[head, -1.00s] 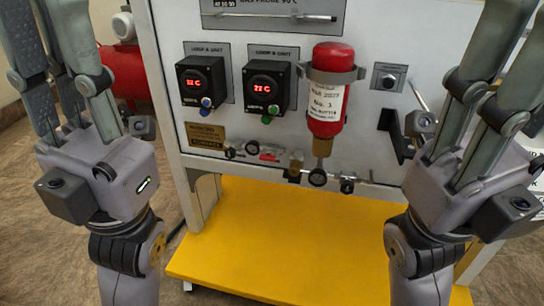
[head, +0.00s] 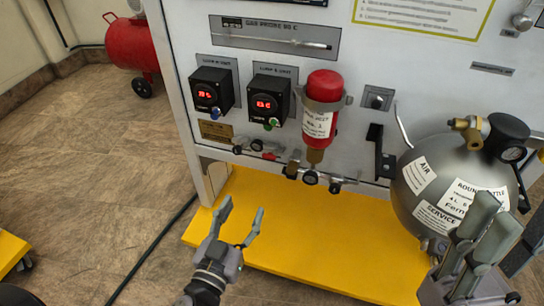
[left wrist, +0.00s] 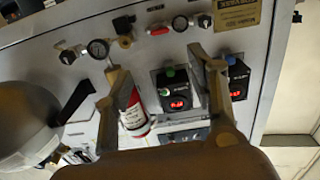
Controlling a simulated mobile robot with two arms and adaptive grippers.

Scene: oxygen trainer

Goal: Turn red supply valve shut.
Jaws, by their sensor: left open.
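The red supply valve is a small red handle (head: 268,156) on the pipe row below the two black display units, on the white panel. In the left wrist view the red handle (left wrist: 159,30) shows at the upper middle, beyond the fingertips. My left gripper (head: 242,210) is open and empty, in front of and below the valve, over the yellow base in the picture. Its two fingers also show in the left wrist view (left wrist: 156,66), apart from the valve. My right gripper (head: 488,222) is at the lower right, in front of the grey tank; its opening is unclear.
A red bottle (head: 322,88) is clamped to the panel right of the displays (head: 270,101). Gauges (head: 310,178) sit on the pipes beneath it. A round grey tank (head: 445,175) stands at right on the yellow base (head: 300,235). The floor at left is mostly clear.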

